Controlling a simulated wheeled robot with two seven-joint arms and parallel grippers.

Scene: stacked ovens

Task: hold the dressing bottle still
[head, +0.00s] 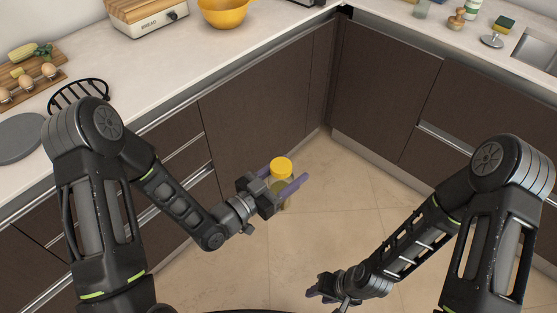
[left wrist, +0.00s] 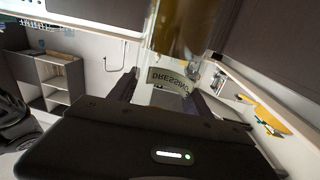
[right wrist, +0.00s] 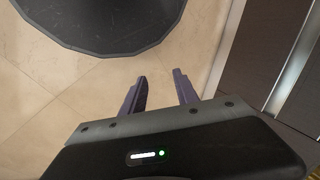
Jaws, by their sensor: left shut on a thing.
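The dressing bottle (head: 283,188) has a yellow cap and a see-through body. My left gripper (head: 286,188) is shut on it and holds it upright in the air, clear of the counter and over the floor. In the left wrist view the bottle (left wrist: 172,75) stands between the fingers, with its label reading "DRESSING" upside down and yellow-brown contents. Part of its body is hidden by the fingers in the head view. My right gripper (head: 318,292) is low at the bottom of the head view. In the right wrist view its fingers (right wrist: 160,92) are apart with nothing between them.
A light counter (head: 165,60) runs over dark cabinets (head: 265,95) at the left and back. A sink (head: 540,48) is at right. Open tiled floor (head: 340,190) lies between.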

